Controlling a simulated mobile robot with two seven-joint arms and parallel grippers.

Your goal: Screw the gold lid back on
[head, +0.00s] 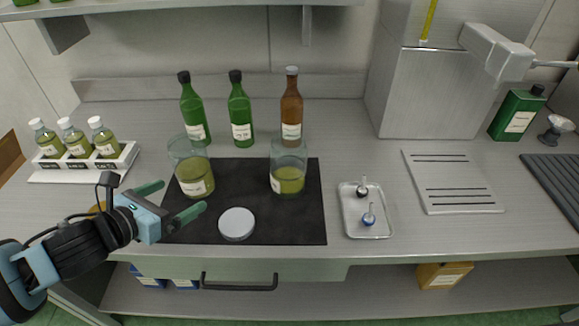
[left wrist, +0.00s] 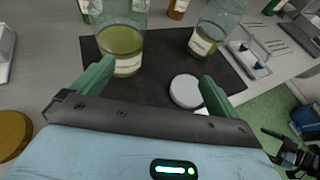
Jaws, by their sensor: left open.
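The gold lid (left wrist: 12,132) lies on the bench at the left edge of the left wrist view. In the head view only a sliver of it (head: 97,208) shows behind my left gripper. Two open glass jars with green oil stand on the dark mat: the left jar (head: 193,172) and the right jar (head: 288,178). A white-grey lid (head: 237,224) lies flat on the mat in front of them. My left gripper (head: 183,195) is open and empty, close in front of the left jar. In the left wrist view its fingers (left wrist: 156,72) are spread below that jar (left wrist: 122,50).
A rack (head: 84,163) with several small bottles stands at the left. Two green bottles (head: 240,112) and a brown bottle (head: 291,108) stand behind the jars. A metal tray (head: 352,224) with two small tools lies right of the mat (head: 290,226). The mat's front right is clear.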

